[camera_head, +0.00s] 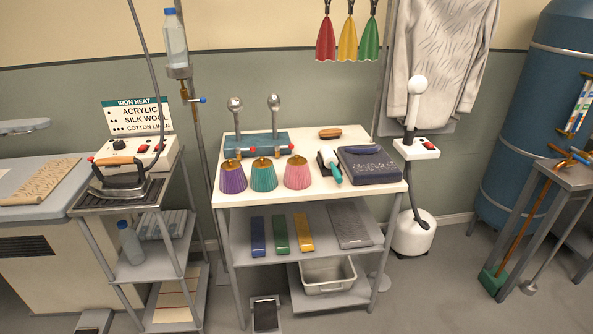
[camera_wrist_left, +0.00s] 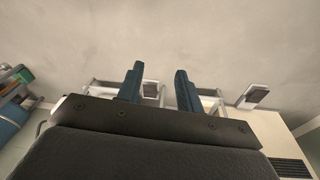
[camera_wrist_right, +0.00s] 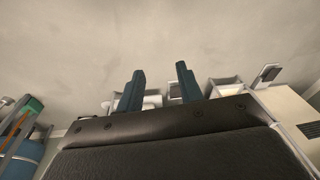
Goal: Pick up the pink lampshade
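The pink lampshade (camera_head: 297,173) stands upright on the white top of the middle table (camera_head: 315,190), near its front edge. It is the rightmost of three pleated lampshades in a row. The teal lampshade (camera_head: 264,175) is just left of it, and the purple lampshade (camera_head: 233,177) is left of that. Neither gripper shows in the head view. In the left wrist view my left gripper (camera_wrist_left: 159,84) has its two fingers apart with nothing between them. In the right wrist view my right gripper (camera_wrist_right: 160,85) is also open and empty.
Behind the lampshades is a teal box with two silver knobs (camera_head: 256,144). To their right lie a teal-handled brush (camera_head: 330,168), a dark blue box (camera_head: 369,165) and a wooden brush (camera_head: 330,133). An iron (camera_head: 119,178) stands on the left cart. Three coloured cloths (camera_head: 347,39) hang above.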

